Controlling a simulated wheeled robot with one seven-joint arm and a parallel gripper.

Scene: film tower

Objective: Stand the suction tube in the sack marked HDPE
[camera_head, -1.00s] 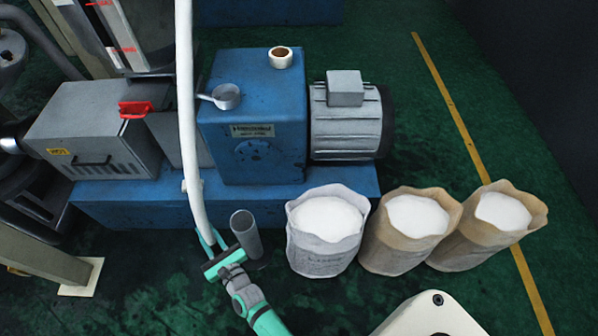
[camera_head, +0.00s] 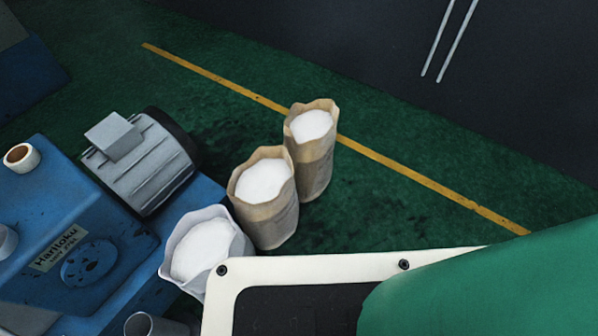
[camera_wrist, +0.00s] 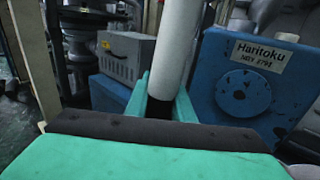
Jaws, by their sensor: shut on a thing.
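The white suction tube (camera_wrist: 174,45) stands upright between the fingers of my gripper (camera_wrist: 164,100) in the wrist view. My gripper is shut on it. The tube's lower end is hidden behind the gripper, and neither tube nor gripper shows in the head view. Three open sacks filled with white material stand in the head view: a whitish one (camera_head: 238,250) by the blue machine, a brown one (camera_head: 270,222) in the middle, and another brown one (camera_head: 317,170) farthest back. I cannot read any marking on them, so I cannot tell which is HDPE.
A blue machine (camera_head: 40,190) with a grey motor (camera_head: 145,165) stands left of the sacks. A grey open cylinder (camera_head: 143,325) shows at the bottom edge. A yellow line (camera_head: 400,170) crosses the green floor, which is clear right of the sacks. A dark wall (camera_head: 540,80) stands behind.

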